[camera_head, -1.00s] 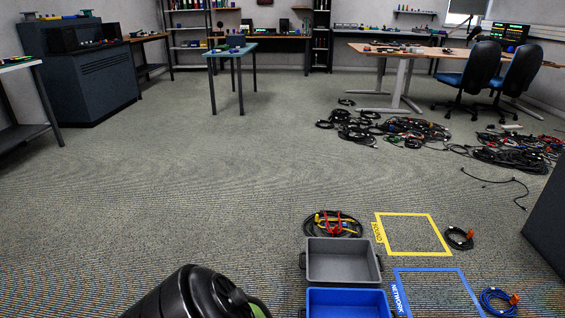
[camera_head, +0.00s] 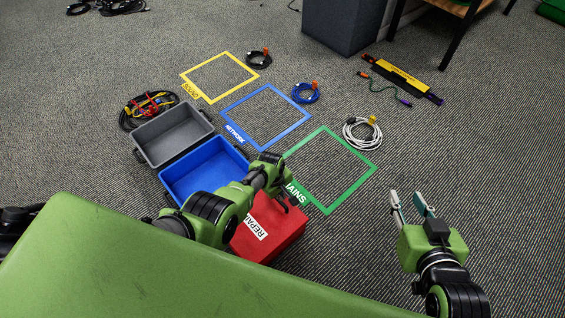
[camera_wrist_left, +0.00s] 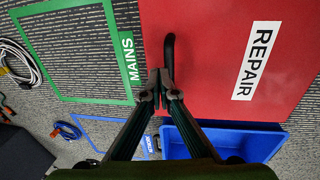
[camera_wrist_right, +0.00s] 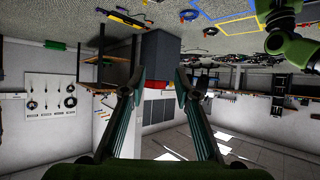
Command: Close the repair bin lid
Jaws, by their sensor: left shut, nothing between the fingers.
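The red repair bin (camera_head: 283,240) stands on the carpet, partly hidden by my left arm in the head view. Its red lid (camera_wrist_left: 207,55), with a white REPAIR label (camera_wrist_left: 257,60), shows as a flat red surface in the left wrist view. No bin interior shows; I cannot tell if the lid is fully seated. A black handle (camera_wrist_left: 169,55) sticks out at the red edge. My left gripper (camera_wrist_left: 159,86) is shut and empty, its tips beside the handle; contact is unclear. My right gripper (camera_head: 411,204) is open and empty, right of the bin, with its fingers also in its wrist view (camera_wrist_right: 155,88).
A blue bin (camera_head: 185,178) and a grey bin (camera_head: 149,135) stand beside the red one. Yellow (camera_head: 191,84), blue (camera_head: 240,103) and green (camera_head: 358,184) floor frames lie beyond, with a white cable coil (camera_head: 350,137) near the green one.

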